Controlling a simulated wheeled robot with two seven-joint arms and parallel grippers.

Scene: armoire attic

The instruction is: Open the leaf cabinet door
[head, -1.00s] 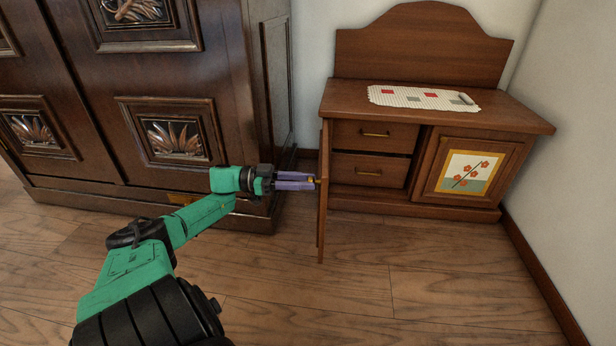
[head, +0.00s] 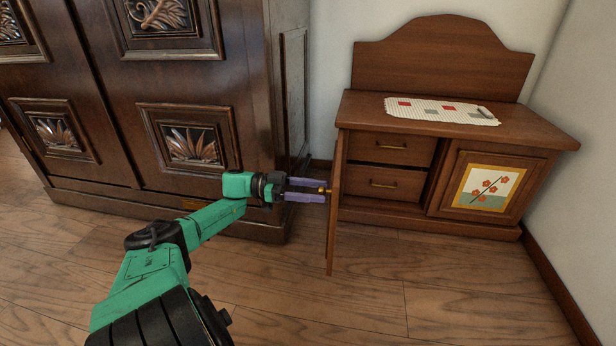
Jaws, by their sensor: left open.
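The low brown cabinet (head: 470,231) stands at the right. Its left door (head: 335,215) is swung out toward me and seen nearly edge-on, so its outer face and any leaf picture on it are hidden. A small brass knob (head: 323,188) sticks out from that door's outer face. My left gripper (head: 325,190) is open, with its purple fingers at the knob, one on either side; I cannot tell if they touch it. The cabinet's right door (head: 483,188), with a red flower picture, is shut. My right gripper is not in view.
Two shut drawers (head: 393,150) show behind the open door. A patterned cloth (head: 440,110) lies on the cabinet top. A large dark carved armoire (head: 235,80) stands close behind my left arm. The wooden floor (head: 370,300) in front is clear.

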